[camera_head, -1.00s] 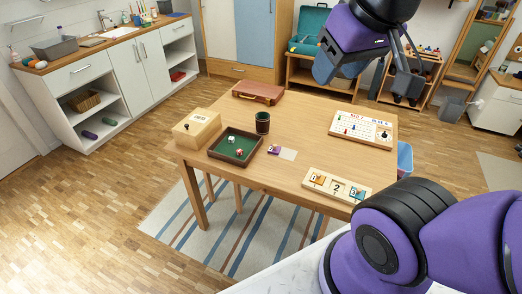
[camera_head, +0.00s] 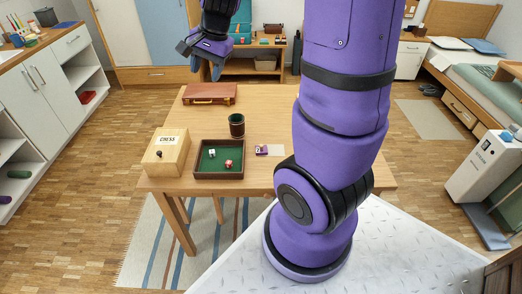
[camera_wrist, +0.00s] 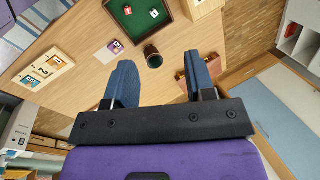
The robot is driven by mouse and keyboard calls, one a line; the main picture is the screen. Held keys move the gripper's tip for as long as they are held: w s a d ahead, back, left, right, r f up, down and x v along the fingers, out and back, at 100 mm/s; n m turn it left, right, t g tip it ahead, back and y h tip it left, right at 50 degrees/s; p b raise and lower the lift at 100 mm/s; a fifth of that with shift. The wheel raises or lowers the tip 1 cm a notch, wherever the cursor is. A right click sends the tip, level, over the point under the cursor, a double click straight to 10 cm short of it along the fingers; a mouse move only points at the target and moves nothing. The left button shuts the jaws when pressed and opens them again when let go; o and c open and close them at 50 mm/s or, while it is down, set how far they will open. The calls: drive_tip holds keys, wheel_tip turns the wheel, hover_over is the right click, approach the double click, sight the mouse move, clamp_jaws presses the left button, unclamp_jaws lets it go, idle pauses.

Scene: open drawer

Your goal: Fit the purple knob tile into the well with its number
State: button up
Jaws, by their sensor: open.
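The purple knob tile (camera_head: 262,150) lies on a white card on the table, right of the green tray. In the wrist view the tile (camera_wrist: 115,46) sits near the dark cup, with its numeral too small to read surely. The number board (camera_wrist: 46,69) shows in the wrist view: the middle well is empty and marked 2, with an orange tile and a blue tile in the wells on either side. In the head view my arm hides the board. My gripper (camera_wrist: 161,85) is open and empty, high above the table's far side, well away from the tile.
On the table (camera_head: 260,105) are a dice tray (camera_head: 196,169), a dark cup (camera_head: 237,125), a chess box (camera_head: 166,152) and a brown case (camera_head: 210,93). My arm blocks the right part of the table in the head view.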

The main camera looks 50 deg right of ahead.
drive_tip(key=w+d+f+m+g, duration=0.1)
drive_tip(key=w+d+f+m, duration=0.2)
drive_tip(key=d+f+m, duration=0.65)
drive_tip(key=m+g+h, duration=0.2)
drive_tip(key=m, duration=0.3)
hover_over(261, 145)
drive_tip(key=shift+n, duration=0.25)
wheel_tip(261, 145, down, 24)
drive_tip(key=shift+f, duration=0.2)
drive_tip(key=shift+d+f, duration=0.1)
drive_tip(key=shift+f, duration=3.15)
clamp_jaws()
